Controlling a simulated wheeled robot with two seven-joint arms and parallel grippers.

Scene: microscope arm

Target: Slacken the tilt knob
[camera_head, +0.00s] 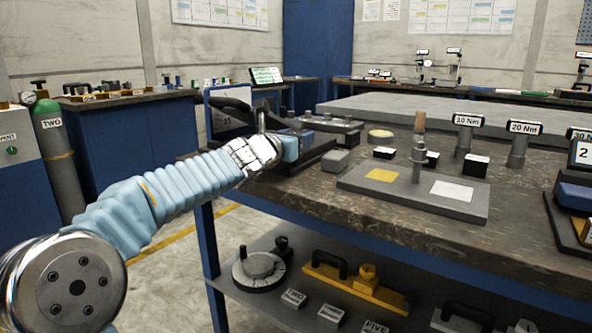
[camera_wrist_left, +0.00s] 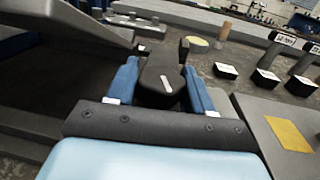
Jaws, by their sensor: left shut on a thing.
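My left arm reaches from the left to the near left corner of the bench. Its gripper (camera_head: 296,147) is at a dark device with a sloped black arm (camera_head: 236,106). In the left wrist view the blue fingers (camera_wrist_left: 164,88) stand on either side of a black knob (camera_wrist_left: 160,72) with a white mark on it and are shut on it. The sloped grey plate of the device (camera_wrist_left: 70,18) is to the left of the fingers. In the head view my gripper hides the knob. My right gripper is in neither view.
On the bench (camera_head: 440,235), a grey plate (camera_head: 350,182) with a yellow patch, a white patch and a post lies to the right. Small blocks and labelled torque posts (camera_head: 465,135) stand beyond. A lower shelf (camera_head: 300,300) holds a round dial and a yellow part.

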